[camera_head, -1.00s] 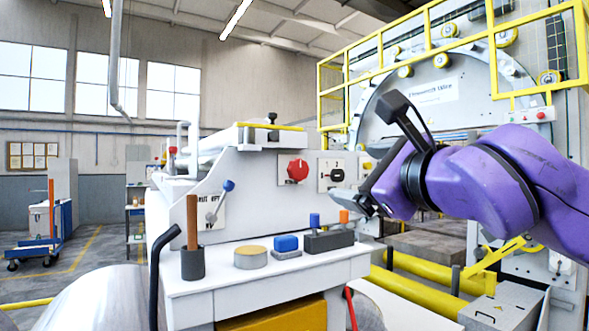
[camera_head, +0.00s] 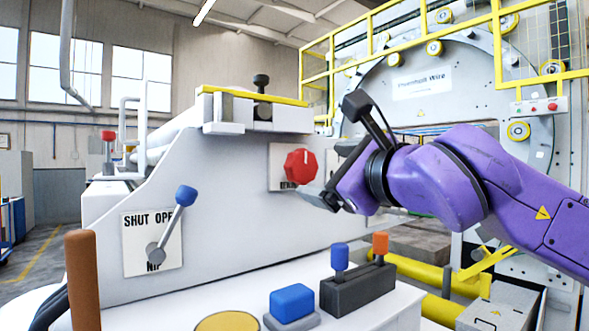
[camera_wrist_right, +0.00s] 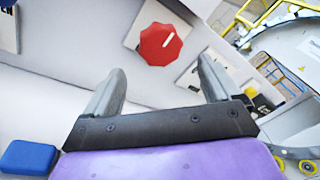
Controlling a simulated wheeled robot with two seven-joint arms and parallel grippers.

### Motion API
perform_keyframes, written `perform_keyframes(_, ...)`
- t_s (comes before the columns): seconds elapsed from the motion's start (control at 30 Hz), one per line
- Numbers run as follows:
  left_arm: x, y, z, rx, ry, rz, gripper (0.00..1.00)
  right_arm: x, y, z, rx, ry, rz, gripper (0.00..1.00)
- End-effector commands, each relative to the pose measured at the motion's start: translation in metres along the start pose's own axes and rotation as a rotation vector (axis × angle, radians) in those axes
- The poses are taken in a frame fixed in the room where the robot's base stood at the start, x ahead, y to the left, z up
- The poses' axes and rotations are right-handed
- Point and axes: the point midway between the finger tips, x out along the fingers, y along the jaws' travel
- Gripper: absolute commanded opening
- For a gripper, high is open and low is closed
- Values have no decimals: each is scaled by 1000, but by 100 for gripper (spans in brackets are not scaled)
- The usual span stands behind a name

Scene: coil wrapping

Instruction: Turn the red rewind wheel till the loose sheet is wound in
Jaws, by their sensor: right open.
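The red rewind wheel (camera_head: 300,167) is a lobed knob with a white mark, on a pale plate on the white machine's side panel. In the right wrist view the wheel (camera_wrist_right: 160,45) lies beyond and between my fingertips. My right gripper (camera_head: 325,192) is just right of and below the wheel in the head view. In the wrist view its two fingers (camera_wrist_right: 160,80) are apart with nothing between them, and I see no contact with the wheel. The loose sheet cannot be made out. My left gripper is not in view.
A blue-knobbed lever (camera_head: 186,196) sits on the SHUT/OPEN NIP plate left of the wheel. On the white ledge below are a blue block (camera_head: 291,301), a dark holder (camera_head: 357,289) with blue and orange pegs, and a brown rod (camera_head: 82,280). Yellow railing (camera_head: 403,35) stands behind.

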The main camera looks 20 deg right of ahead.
Motion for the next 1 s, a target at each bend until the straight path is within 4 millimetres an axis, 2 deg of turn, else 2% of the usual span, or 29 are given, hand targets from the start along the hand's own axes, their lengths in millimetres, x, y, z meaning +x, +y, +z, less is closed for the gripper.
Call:
perform_keyframes(0.2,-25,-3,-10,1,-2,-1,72,52,-2,3,-2,4,6,90)
perform_keyframes(0.4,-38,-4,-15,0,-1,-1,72,88,-2,1,-1,4,3,90)
perform_keyframes(0.53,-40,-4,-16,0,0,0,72,97,0,-1,-1,3,2,90)
perform_keyframes(0.77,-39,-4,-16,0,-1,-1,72,98,0,-2,-1,2,1,90)
perform_keyframes(0.8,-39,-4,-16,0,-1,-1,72,98,0,-2,-1,3,1,83)
perform_keyframes(0.93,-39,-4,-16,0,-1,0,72,98,0,-2,-1,3,1,41)
perform_keyframes(0.97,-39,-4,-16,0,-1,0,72,98,0,-2,-1,3,1,35)
perform_keyframes(1.0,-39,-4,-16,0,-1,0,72,98,0,-2,-1,4,1,35)
